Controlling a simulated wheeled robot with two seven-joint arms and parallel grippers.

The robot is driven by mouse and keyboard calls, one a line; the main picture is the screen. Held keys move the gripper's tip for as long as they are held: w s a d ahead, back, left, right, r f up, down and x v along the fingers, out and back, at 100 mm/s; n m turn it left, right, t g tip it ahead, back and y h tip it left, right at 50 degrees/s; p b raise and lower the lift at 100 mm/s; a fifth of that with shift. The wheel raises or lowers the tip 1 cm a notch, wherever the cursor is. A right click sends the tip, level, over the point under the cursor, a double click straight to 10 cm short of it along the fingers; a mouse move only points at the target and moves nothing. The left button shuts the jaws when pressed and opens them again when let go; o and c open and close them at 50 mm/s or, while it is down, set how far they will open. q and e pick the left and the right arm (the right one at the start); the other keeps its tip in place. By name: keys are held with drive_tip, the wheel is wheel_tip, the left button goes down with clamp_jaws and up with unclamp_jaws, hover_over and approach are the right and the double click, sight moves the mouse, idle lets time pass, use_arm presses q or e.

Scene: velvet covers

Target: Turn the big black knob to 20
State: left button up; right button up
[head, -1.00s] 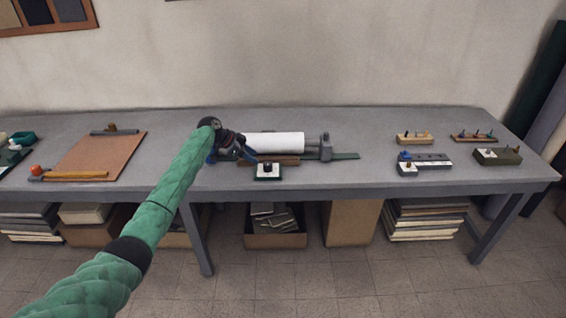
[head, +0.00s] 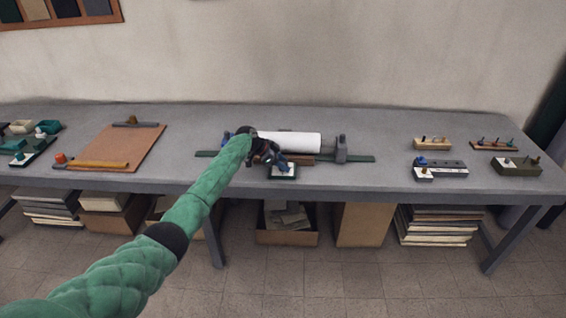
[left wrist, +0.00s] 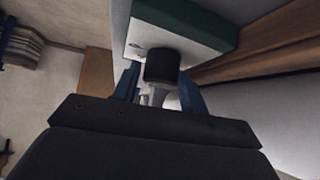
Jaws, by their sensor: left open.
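The big black knob (left wrist: 162,66) stands on a white-faced, green-sided block (left wrist: 190,22) in the left wrist view. In the head view the white block (head: 284,176) sits at the front of the roller fixture, and my gripper hides most of the knob. My left gripper (head: 276,160) is at the knob. In the left wrist view its blue fingers (left wrist: 160,85) are open, one on each side of the knob. Whether either finger touches it I cannot tell. The number marks are not legible. My right gripper is not in view.
A white roll (head: 295,141) lies behind the block, with a grey end stand (head: 341,150) on a green rail. Small peg blocks (head: 432,144) stand on the right of the table (head: 385,180). A brown board (head: 118,147) lies on the left.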

use_arm(q)
drive_tip(key=c, duration=0.7)
drive_tip(key=shift+n+t, duration=0.4)
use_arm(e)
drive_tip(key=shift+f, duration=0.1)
use_arm(q)
drive_tip(key=shift+n+t+y, duration=0.3)
drive_tip(key=shift+n+t, duration=0.1)
drive_tip(key=shift+n, duration=0.3)
drive_tip(key=n+t+y+p, duration=0.1)
drive_tip(key=n+t+p, duration=0.1)
drive_tip(key=n, duration=0.1)
drive_tip(key=n+t+y+p, duration=0.2)
drive_tip(key=n+p, duration=0.1)
drive_tip(key=n, duration=0.1)
drive_tip(key=shift+r+y, duration=0.1)
drive_tip(key=shift+y, duration=0.2)
drive_tip(key=shift+n+y+p, duration=0.3)
drive_tip(key=shift+n+p, duration=0.1)
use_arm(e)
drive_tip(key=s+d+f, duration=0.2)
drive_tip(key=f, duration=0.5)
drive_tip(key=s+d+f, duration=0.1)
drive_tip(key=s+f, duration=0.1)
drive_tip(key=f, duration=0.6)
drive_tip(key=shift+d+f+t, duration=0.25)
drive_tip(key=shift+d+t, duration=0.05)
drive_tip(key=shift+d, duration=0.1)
